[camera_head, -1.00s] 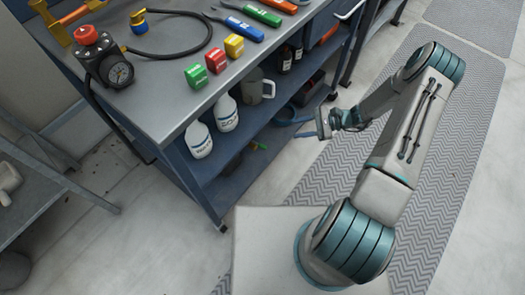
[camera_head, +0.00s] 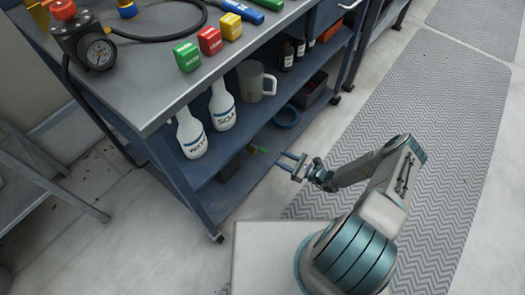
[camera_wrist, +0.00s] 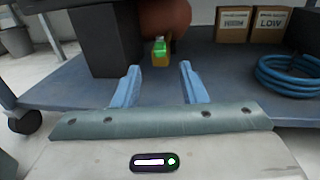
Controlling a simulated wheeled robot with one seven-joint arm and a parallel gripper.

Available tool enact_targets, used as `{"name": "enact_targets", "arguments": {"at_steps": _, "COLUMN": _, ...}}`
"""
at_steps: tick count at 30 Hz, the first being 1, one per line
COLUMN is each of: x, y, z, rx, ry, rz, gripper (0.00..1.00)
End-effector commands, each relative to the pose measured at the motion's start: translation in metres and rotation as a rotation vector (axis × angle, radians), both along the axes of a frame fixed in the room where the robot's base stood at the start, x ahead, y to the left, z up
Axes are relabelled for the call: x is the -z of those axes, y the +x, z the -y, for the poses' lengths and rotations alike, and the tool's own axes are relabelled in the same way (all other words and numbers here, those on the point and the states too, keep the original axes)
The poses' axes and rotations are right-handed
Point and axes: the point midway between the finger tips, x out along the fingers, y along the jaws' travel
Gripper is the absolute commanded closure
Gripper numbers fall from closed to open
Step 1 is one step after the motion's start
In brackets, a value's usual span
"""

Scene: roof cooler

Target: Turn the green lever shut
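The green lever (camera_wrist: 160,48) sits on a small brass-yellow fitting (camera_wrist: 161,61) at the front of a rounded brown-orange body (camera_wrist: 166,18) on the bottom shelf. In the head view the lever (camera_head: 261,149) is a tiny green spot at the lower shelf's edge, mostly in shadow. My gripper (camera_wrist: 158,80) is open and empty, its two blue fingers pointing toward the shelf. The lever appears beyond the fingertips, roughly centred between them, and is not touched. In the head view my gripper (camera_head: 291,163) is just outside the shelf, right of the lever.
A dark block (camera_wrist: 97,40) stands left of the fitting. Two cardboard boxes (camera_wrist: 252,25) and a blue hose coil (camera_wrist: 288,72) are to the right. Above, the middle shelf holds two white bottles (camera_head: 207,120) and a mug (camera_head: 256,82). The floor mat (camera_head: 440,110) is clear behind my arm.

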Motion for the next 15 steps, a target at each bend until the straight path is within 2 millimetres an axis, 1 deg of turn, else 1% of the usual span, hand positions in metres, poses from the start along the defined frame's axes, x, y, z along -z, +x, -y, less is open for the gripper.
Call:
{"name": "enact_targets", "arguments": {"at_steps": 1, "x": 0.002, "y": 0.005, "z": -0.012, "rx": -0.004, "ry": 0.003, "rz": 0.001, "gripper": 0.62}}
{"name": "enact_targets", "arguments": {"at_steps": 6, "x": 0.002, "y": 0.022, "z": -0.044, "rx": -0.005, "ry": 0.0, "rz": 0.001, "gripper": 0.62}}
{"name": "enact_targets", "arguments": {"at_steps": 12, "x": 0.002, "y": 0.039, "z": -0.073, "rx": -0.004, "ry": 0.0, "rz": 0.002, "gripper": 0.62}}
{"name": "enact_targets", "arguments": {"at_steps": 15, "x": 0.001, "y": 0.043, "z": -0.081, "rx": -0.003, "ry": -0.001, "rz": 0.002, "gripper": 0.62}}
